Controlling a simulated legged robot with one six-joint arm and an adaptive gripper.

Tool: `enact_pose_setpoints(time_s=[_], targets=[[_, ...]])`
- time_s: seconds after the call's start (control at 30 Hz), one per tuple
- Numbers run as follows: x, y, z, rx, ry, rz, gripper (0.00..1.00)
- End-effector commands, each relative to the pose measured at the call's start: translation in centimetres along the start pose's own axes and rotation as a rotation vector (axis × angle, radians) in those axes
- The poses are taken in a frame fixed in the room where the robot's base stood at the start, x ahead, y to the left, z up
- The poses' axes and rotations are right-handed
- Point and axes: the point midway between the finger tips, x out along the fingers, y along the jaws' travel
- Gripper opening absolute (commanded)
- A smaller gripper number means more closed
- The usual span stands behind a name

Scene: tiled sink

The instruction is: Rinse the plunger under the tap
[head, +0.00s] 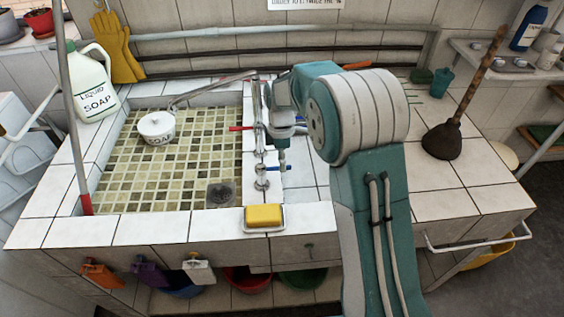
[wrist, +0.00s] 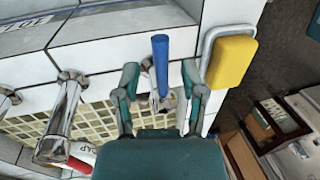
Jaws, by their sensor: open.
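The plunger (head: 441,141), with a dark rubber cup and a wooden handle (head: 480,78), stands cup down on the tiled counter at the right in the head view. The chrome tap (head: 258,130) rises at the sink's right edge, its spout reaching left over the basin. It has a red lever (head: 240,128) and a blue lever (head: 279,168). My gripper (head: 283,158) points down over the blue lever. In the wrist view my gripper (wrist: 160,72) is open, with the blue lever (wrist: 160,60) between its fingers, apparently untouched. No water stream shows.
A white soap pot (head: 157,127) is in the tiled basin (head: 120,180) under the spout. A yellow sponge (head: 264,215) lies on a dish at the front edge. A soap jug (head: 88,85) stands left. Counter around the plunger is mostly clear.

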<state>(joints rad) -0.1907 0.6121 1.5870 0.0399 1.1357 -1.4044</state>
Motion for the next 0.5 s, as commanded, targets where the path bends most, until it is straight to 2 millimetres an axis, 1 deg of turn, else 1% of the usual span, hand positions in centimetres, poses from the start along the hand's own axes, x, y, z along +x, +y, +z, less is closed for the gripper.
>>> enact_pose_setpoints(time_s=[0.1,0.33,0.37,0.4,0.47,0.5], targets=[[0.66,-0.02,-0.01,0.000,0.000,0.000,0.54],[0.73,-0.01,0.06,0.000,0.001,0.000,0.54],[0.72,-0.01,0.07,0.000,0.001,0.000,0.50],[0.72,0.00,0.09,0.000,0.001,0.000,0.32],[0.71,0.00,0.09,0.000,0.001,0.000,0.05],[0.71,0.00,0.08,0.000,0.001,0.001,0.00]])
